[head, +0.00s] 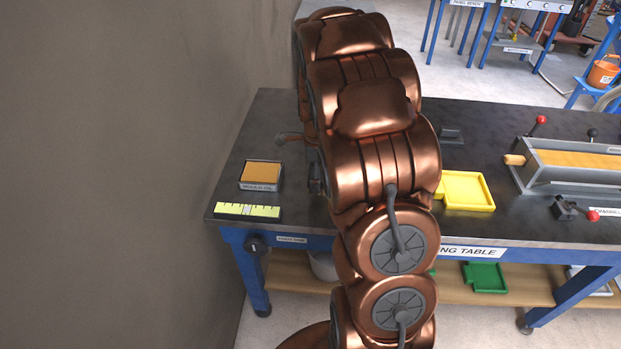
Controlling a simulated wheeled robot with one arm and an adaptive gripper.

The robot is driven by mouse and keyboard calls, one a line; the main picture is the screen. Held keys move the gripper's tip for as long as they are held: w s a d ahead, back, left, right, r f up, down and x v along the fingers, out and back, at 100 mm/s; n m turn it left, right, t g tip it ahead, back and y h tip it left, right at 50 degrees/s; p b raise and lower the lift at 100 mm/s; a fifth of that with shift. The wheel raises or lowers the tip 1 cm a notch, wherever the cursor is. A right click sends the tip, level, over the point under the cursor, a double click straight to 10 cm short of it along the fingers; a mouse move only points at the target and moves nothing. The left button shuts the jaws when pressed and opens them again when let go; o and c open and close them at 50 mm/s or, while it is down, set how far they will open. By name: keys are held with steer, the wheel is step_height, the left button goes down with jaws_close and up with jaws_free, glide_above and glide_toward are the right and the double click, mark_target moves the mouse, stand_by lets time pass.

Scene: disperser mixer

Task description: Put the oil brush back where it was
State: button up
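My copper-coloured arm fills the middle of the head view and hides part of the table. I cannot make out my gripper; its fingers are not visible. A small grey-brown elongated piece (290,138) sticks out left of my arm above the dark tabletop; I cannot tell whether it is the oil brush. No other brush shows. A shallow metal tray (260,187) with an amber surface, labelled as mould oil, sits at the table's left end. A pale yellow strip (247,210) with dark marks lies in front of it.
The dark table (370,233) has a blue frame. A yellow tray (466,191) stands right of my arm. A long metal mould (575,160) with red-knobbed levers is at the right. A green tray (485,277) lies on the lower shelf. A bare wall (120,160) borders the left side.

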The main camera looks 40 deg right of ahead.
steer(key=shift+w+a+f, duration=0.1)
steer(key=shift+w+a, duration=0.05)
steer(key=shift+w, duration=0.35)
steer(key=shift+w+a+f, duration=0.1)
steer(key=shift+w+a, duration=0.05)
steer(key=shift+w, duration=0.3)
steer(key=shift+f+p, duration=0.85)
steer(key=shift+f, duration=0.85)
steer(key=shift+f, duration=0.1)
steer(key=o, duration=0.7)
steer(key=shift+o, duration=0.2)
